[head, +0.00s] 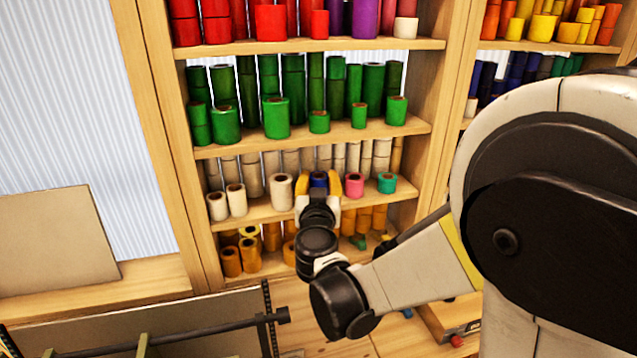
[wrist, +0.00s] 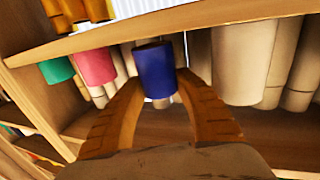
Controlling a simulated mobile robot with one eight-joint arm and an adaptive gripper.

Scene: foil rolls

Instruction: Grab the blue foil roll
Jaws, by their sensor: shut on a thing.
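The blue foil roll (wrist: 154,72) stands between the two orange fingers of my gripper (wrist: 157,90) in the wrist view. The fingers touch its sides and are shut on it. In the head view the blue roll (head: 319,179) shows only in part between the fingers of my gripper (head: 319,184), at the front of the shelf with the cream rolls. The roll's lower part is hidden there by my gripper. I cannot tell whether the roll is lifted clear of the shelf.
A pink roll (head: 354,185) and a teal roll (head: 387,183) stand just right of the blue one. A cream roll (head: 281,191) stands close on the left. The shelf of green rolls (head: 311,138) is above. Orange rolls (head: 250,254) fill the shelf below.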

